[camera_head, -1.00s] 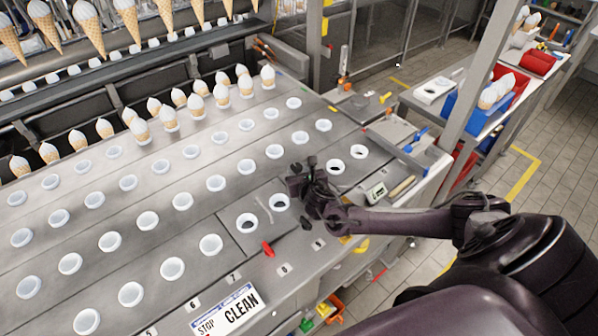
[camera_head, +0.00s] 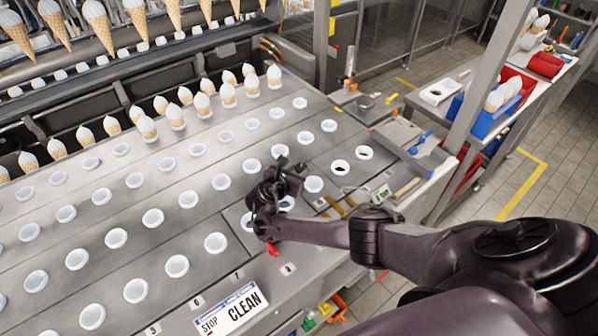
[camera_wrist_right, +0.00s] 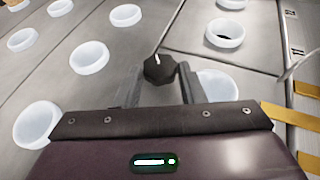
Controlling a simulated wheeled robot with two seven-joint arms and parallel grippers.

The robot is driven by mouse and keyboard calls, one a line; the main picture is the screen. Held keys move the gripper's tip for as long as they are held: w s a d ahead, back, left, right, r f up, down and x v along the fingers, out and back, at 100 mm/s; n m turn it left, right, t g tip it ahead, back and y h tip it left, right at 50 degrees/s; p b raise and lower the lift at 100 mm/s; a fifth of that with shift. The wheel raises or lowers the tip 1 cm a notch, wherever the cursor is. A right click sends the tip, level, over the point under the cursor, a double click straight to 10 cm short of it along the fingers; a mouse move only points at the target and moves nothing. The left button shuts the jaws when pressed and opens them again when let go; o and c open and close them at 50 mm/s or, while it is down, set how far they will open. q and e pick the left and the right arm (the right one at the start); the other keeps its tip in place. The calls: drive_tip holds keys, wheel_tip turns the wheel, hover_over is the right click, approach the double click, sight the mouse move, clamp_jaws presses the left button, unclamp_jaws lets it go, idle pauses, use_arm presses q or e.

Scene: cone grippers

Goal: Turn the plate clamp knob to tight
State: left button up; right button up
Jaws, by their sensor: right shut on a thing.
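The clamp knob (camera_wrist_right: 159,69) is a small black knob with a white pointer line, standing on the metal deck in the right wrist view. The pointer line points roughly up in that picture. My right gripper (camera_head: 278,182) is low over the deck in the head view, where its own body hides the knob. In the wrist view its two fingers (camera_wrist_right: 158,84) stand on either side of the knob and are shut on it. A red handle (camera_head: 272,249) shows just below my right wrist in the head view. My left gripper is not in view.
Rows of white ring-shaped cups (camera_head: 153,217) sit in the deck around the gripper. Ice cream cones (camera_head: 203,105) stand in the back rows. A STOP CLEAN sign (camera_head: 229,309) lies at the front edge. Yellow strips (camera_wrist_right: 291,115) lie right of the knob in the wrist view.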

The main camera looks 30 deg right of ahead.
drive_tip(key=shift+w+a+f+m+g+h+b, duration=0.2)
drive_tip(key=shift+m+g+h+b, duration=0.1)
drive_tip(key=shift+m+g, duration=0.2)
drive_tip(key=m+g+b, duration=0.2)
drive_tip(key=g+b, duration=0.1)
drive_tip(key=b, duration=0.1)
drive_tip(key=w+m+g+h+b, duration=0.1)
drive_tip(key=m+g+b, duration=0.2)
drive_tip(key=b, duration=0.2)
drive_tip(key=shift+w+m, duration=0.15)
drive_tip(key=shift+m, duration=0.15)
drive_tip(key=shift+r+m+g+b, duration=0.1)
drive_tip(key=shift+m+g+b, duration=0.2)
drive_tip(key=shift+g+b, duration=0.35)
drive_tip(key=o, duration=1)
drive_tip(key=shift+w, duration=0.1)
drive_tip(key=shift+r, duration=0.1)
drive_tip(key=b+v, duration=0.1)
drive_tip(key=v, duration=0.6)
drive_tip(key=shift+a+r, duration=0.15)
drive_tip(key=shift+a, duration=0.2)
